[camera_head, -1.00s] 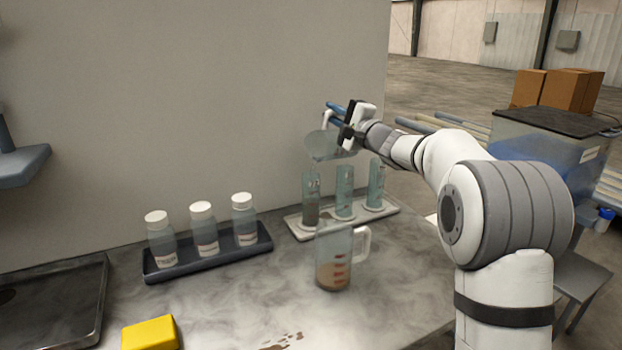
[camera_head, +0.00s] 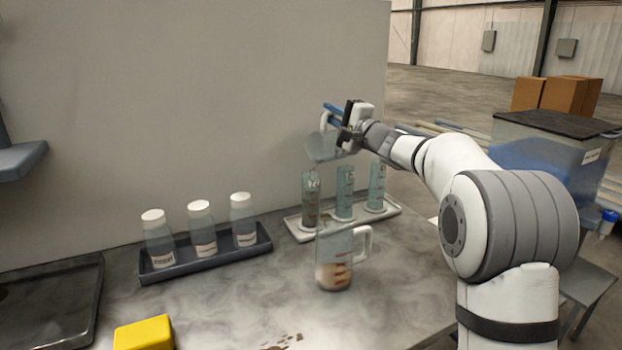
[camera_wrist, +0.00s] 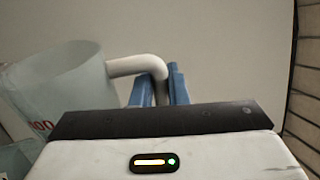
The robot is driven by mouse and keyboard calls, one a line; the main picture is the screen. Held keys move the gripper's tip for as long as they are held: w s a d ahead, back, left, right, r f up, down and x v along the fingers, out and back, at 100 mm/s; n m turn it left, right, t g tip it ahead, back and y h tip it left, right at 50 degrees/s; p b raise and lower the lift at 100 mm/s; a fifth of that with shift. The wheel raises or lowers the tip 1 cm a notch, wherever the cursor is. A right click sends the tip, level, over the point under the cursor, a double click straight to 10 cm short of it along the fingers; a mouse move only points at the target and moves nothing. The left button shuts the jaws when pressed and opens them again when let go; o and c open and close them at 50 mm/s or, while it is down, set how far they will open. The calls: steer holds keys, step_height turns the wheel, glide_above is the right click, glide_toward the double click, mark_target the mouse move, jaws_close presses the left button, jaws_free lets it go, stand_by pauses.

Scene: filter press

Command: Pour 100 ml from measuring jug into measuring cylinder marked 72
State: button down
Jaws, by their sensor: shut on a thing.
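My gripper (camera_head: 332,114) is shut on the white handle of a clear measuring jug (camera_head: 322,147), which is raised and tilted above the cylinder rack. The jug also shows in the wrist view (camera_wrist: 68,88), with its handle between my blue fingers (camera_wrist: 160,88). I cannot see how much is in it. Below it stands the left measuring cylinder (camera_head: 311,203), with dark brown contents low down. The middle cylinder (camera_head: 345,195) and right cylinder (camera_head: 377,188) look clear. The numbers on them are too small to read surely.
A second jug (camera_head: 335,265) with brownish liquid stands in front of the white rack (camera_head: 300,229). Several white-capped bottles (camera_head: 202,228) stand in a dark tray (camera_head: 215,255). A yellow block (camera_head: 144,334) and brown spots (camera_head: 284,342) are near the front edge.

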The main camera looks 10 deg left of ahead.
steer(key=shift+s+a+f+n+b, duration=0.2)
steer(key=shift+n+b, duration=0.1)
steer(key=shift+b, duration=0.35)
